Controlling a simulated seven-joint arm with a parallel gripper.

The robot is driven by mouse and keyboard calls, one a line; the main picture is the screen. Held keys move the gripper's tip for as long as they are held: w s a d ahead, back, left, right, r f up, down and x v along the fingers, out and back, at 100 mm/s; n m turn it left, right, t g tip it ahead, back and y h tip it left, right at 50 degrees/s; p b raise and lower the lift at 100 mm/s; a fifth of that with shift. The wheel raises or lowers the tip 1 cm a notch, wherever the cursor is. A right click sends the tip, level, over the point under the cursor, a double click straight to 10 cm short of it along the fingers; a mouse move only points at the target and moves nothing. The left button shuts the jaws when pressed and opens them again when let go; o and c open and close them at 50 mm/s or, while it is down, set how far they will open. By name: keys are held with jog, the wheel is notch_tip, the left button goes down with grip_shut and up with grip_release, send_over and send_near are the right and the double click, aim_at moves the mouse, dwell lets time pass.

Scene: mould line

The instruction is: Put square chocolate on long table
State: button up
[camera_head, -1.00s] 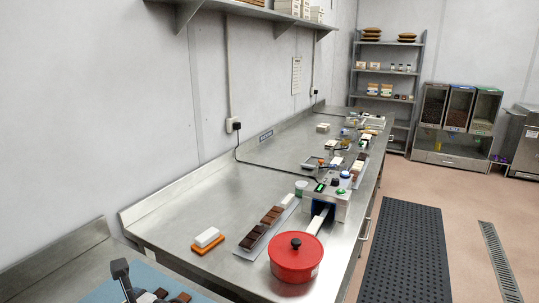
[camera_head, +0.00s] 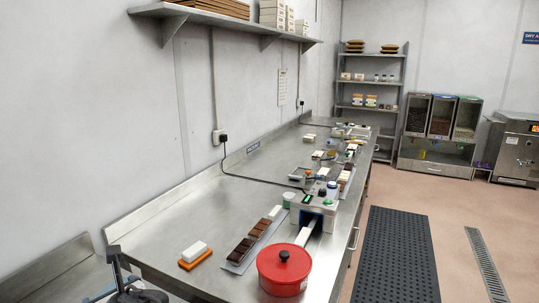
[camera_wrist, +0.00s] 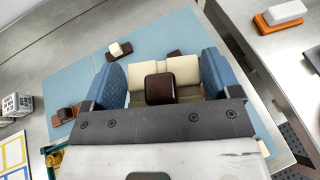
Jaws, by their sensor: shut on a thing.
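In the wrist view, my gripper (camera_wrist: 160,80) is shut on the square chocolate. The held piece shows cream blocks (camera_wrist: 141,73) with a dark brown square (camera_wrist: 159,88) on top, between the blue fingers. Its underside is hidden. A blue mat (camera_wrist: 72,75) on a steel surface lies beyond and below the gripper. The long table (camera_head: 165,222) is a steel bench running from the front left to the back of the room in the head view. I cannot make out the held chocolate in the head view.
On the long table are a white block on an orange base (camera_head: 195,255), a tray of chocolate bars (camera_head: 235,265), a red lidded pot (camera_head: 284,270) and a white device (camera_head: 314,210). Bare steel lies left of them. Small chocolate stacks (camera_wrist: 119,49) sit on the mat.

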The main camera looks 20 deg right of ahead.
jog(key=w+d+m+h, duration=0.1)
jog(key=w+m+h, duration=0.1)
jog(key=w, duration=0.3)
jog(key=m+g+h, duration=0.7)
jog(key=m+h, duration=0.9)
jog(key=m, duration=0.1)
send_over(211, 228)
jog(key=f, duration=0.2)
notch_tip(211, 228, down, 4)
jog(key=shift+s+f, duration=0.1)
jog(key=shift+f, duration=0.15)
dwell(1.2)
dwell(0.4)
jog(key=shift+f, duration=2.5)
jog(key=shift+f, duration=0.1)
jog(key=shift+f, duration=2.4)
